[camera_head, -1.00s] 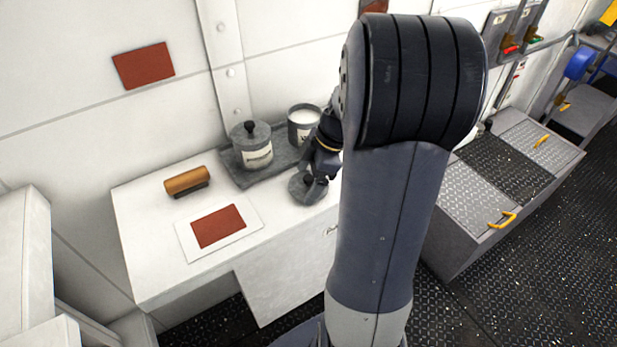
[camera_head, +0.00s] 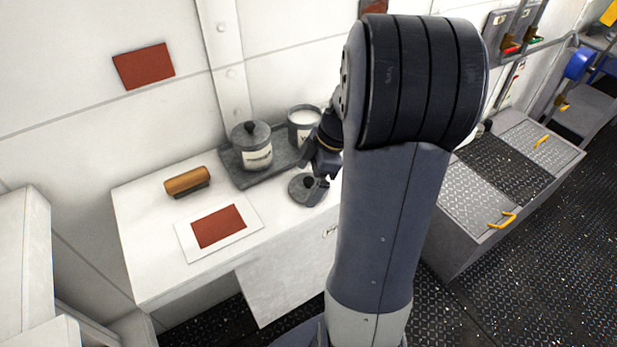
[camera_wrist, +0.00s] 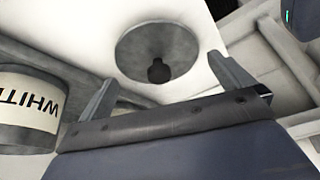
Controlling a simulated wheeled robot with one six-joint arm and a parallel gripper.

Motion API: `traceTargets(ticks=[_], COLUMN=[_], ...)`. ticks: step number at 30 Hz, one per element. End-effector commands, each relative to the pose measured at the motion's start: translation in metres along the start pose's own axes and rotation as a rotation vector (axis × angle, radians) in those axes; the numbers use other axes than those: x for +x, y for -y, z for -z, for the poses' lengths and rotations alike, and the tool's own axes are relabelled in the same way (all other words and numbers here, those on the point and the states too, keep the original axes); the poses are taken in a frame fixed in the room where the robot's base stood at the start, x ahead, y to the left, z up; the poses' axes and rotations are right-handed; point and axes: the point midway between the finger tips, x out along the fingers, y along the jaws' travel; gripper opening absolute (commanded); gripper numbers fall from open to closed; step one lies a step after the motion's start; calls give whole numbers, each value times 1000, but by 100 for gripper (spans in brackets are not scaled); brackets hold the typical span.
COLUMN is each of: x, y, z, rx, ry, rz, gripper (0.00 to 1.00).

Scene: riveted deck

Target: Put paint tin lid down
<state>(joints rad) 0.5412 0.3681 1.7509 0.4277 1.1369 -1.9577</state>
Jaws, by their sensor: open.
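The paint tin lid (camera_head: 307,191) is a round grey disc with a dark knob. It lies flat on the white worktop, just in front of the grey tray. The lid also shows in the wrist view (camera_wrist: 157,50), knob toward me. My gripper (camera_head: 322,172) is just above the lid in the head view, open and apart from the knob. In the wrist view its two fingers (camera_wrist: 168,84) stand wide on either side with nothing between them. An open tin (camera_head: 303,124) with white paint stands on the tray. Its label reads "WHIT" in the wrist view (camera_wrist: 28,105), partly cut off.
A second tin with its lid on (camera_head: 252,147) stands on the grey tray (camera_head: 243,178). My arm hides the worktop's right end.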

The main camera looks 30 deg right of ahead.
Motion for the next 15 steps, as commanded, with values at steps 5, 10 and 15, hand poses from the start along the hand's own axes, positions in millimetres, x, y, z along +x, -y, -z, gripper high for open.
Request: traceTargets(ticks=[5, 10, 15], x=[-38, -75, -102], y=[-2, -1, -1], z=[-1, 0, 0], rx=[0, 0, 0], ry=[3, 2, 2], rz=[-9, -8, -5], gripper=[100, 100, 100])
